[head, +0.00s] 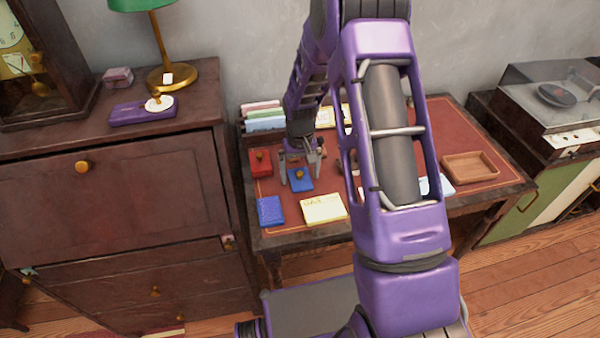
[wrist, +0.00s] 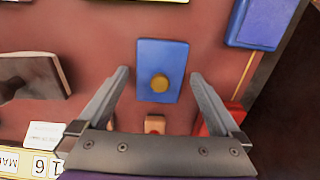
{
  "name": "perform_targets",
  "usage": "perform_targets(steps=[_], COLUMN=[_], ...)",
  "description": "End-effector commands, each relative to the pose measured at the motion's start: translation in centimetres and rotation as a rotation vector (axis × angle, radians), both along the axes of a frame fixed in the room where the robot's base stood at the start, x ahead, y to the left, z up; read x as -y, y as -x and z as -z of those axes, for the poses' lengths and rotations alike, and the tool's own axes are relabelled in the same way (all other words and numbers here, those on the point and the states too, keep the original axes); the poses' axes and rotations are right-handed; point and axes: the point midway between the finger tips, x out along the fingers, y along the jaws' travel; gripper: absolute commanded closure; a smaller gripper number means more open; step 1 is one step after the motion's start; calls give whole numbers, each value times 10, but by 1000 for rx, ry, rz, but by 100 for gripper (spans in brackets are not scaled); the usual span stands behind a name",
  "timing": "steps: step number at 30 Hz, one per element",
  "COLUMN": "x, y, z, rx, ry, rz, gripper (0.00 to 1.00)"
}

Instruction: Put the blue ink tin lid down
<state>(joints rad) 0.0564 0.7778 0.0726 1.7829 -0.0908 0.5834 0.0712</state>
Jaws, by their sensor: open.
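The blue ink tin lid (head: 301,181) is a blue rectangle with a round gold knob. It appears to lie flat, knob up, on the red desk top (head: 377,211). In the wrist view the lid (wrist: 150,88) is centred ahead of my gripper (wrist: 160,75). My gripper (head: 300,173) is open, its fingers on either side of the lid's knob end with gaps to both. Nothing is held. A blue box-like piece (head: 270,211), possibly the tin, lies near the desk's front left; it also shows in the wrist view (wrist: 262,24).
A red tin with a knob (head: 260,162) stands left of the gripper. A yellow note (head: 324,208) lies at the front edge. A dark blotter-like object (wrist: 33,76) and number blocks (wrist: 38,166) show in the wrist view. A wooden tray (head: 470,167) is at right. My arm hides the desk's middle.

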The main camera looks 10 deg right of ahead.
Motion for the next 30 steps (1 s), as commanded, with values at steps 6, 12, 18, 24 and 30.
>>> perform_targets(steps=[6, 12, 18, 24, 30], x=[0, 0, 0, 0, 0], y=[-1, -1, -1, 0, 0], z=[-12, -53, -94, -118, -124], rx=[4, 6, 4, 1, 0], ry=[0, 0, 0, 0, 0], rz=[0, 1, 0, 0, 0], gripper=[0, 0, 0, 0, 0])
